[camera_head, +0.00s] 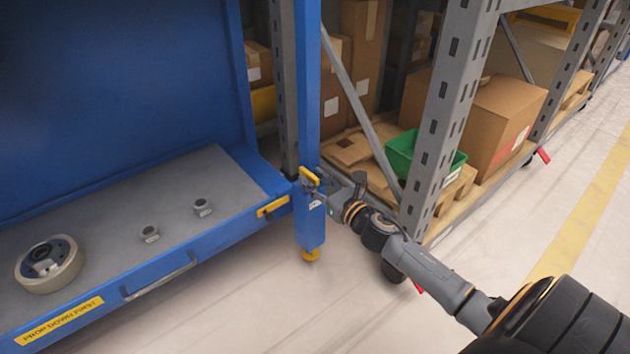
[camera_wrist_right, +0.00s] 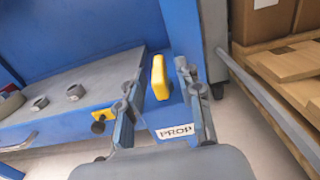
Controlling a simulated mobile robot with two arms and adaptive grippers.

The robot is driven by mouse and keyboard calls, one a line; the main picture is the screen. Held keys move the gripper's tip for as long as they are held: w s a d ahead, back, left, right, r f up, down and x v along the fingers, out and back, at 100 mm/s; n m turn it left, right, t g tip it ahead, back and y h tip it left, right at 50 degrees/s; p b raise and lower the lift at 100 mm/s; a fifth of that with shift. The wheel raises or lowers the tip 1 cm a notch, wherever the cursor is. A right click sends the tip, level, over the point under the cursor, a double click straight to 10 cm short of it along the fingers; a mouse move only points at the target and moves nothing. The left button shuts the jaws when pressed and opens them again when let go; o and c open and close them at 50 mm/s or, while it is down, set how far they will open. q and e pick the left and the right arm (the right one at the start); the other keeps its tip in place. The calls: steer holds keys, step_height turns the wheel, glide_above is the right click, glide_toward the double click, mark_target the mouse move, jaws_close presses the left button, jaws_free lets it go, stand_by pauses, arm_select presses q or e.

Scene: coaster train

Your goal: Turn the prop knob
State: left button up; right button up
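The prop knob (camera_head: 309,177) is a small yellow handle on a blue upright post (camera_head: 311,226) at the right corner of the blue cart. In the right wrist view the yellow knob (camera_wrist_right: 159,77) stands upright above a white label reading PROP. My right gripper (camera_head: 322,186) is at the post beside the knob. In the right wrist view my right gripper (camera_wrist_right: 156,85) is open, with one finger on each side of the knob and visible gaps between. My left gripper is not in view.
A grey rack post (camera_head: 447,110), a green bin (camera_head: 425,155) and cardboard boxes stand at right. Floor at far right is clear.

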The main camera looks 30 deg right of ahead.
jaws_close()
steer(key=shift+a+h, duration=0.1)
steer(key=shift+h, duration=0.2)
